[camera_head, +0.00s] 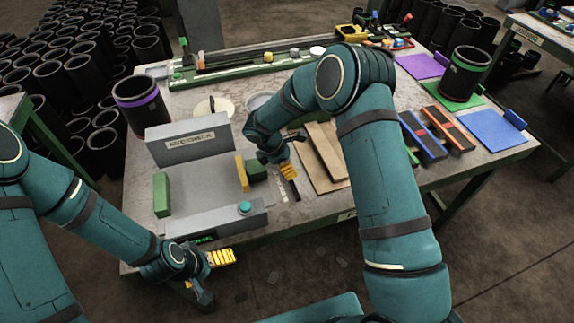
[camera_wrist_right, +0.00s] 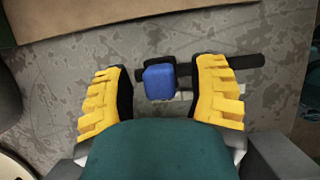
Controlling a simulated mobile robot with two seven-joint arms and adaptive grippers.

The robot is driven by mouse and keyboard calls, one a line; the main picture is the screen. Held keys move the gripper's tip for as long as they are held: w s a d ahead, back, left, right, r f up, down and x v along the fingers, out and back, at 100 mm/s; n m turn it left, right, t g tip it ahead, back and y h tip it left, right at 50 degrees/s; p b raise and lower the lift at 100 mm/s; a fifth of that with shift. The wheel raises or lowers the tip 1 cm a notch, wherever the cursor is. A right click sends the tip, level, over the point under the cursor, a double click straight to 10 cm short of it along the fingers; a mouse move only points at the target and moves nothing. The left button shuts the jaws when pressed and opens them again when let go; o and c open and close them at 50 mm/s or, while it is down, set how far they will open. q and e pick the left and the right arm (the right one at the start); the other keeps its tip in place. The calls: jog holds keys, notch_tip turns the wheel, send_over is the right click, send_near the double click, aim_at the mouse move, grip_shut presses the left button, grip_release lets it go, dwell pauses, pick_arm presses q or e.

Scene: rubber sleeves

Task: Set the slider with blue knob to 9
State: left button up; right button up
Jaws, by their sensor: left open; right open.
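The blue knob (camera_wrist_right: 159,82) sits on a dark slider track (camera_wrist_right: 242,62), toward the track's left end in the right wrist view. My right gripper (camera_wrist_right: 161,97) is open, with one yellow finger on each side of the knob; I see gaps between knob and fingers. Pale marks lie beside the track, too small to read. In the head view my right gripper (camera_head: 284,170) is over the table by the track (camera_head: 294,190), and the knob is hidden. My left gripper (camera_head: 214,272) is open and empty at the table's front edge, away from the slider.
A grey machine (camera_head: 188,140) with green and yellow blocks stands left of the slider. Brown boards (camera_head: 327,148) lie to its right. Beyond them are red-and-blue tools (camera_head: 424,136), a blue mat (camera_head: 490,130) and a black sleeve with a green band (camera_head: 465,75).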

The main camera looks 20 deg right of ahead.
jog(key=shift+f, duration=0.1)
grip_shut()
jog(key=shift+s, duration=0.2)
